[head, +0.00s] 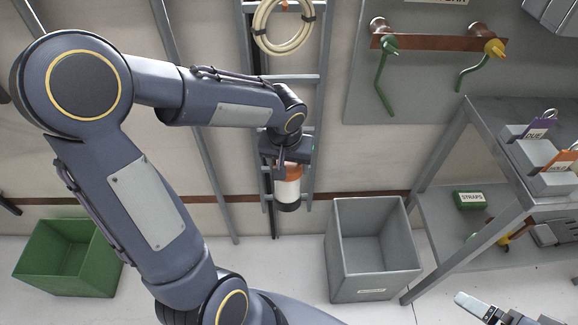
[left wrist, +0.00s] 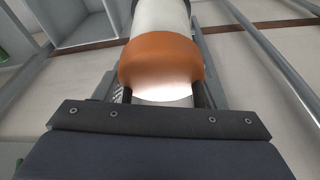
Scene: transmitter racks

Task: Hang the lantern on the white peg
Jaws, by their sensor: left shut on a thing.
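The lantern (head: 288,190) has an orange cap, a white body and a dark end. It hangs below my left gripper (head: 284,165) in front of the rack ladder in the head view. My left gripper is shut on its top end. In the left wrist view the lantern's orange cap (left wrist: 160,58) is right in front of the fingers, with the white body beyond. I cannot pick out the white peg; my gripper and arm cover part of the ladder. My right gripper (head: 482,308) shows only in part at the lower right edge, and its opening is unclear.
A cream cable coil (head: 283,48) hangs on the ladder above. A grey bin (head: 339,255) and a green bin (head: 34,247) stand on the floor. A grey shelf (head: 440,165) is at right, and a board with a brown rail (head: 440,43) is at upper right.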

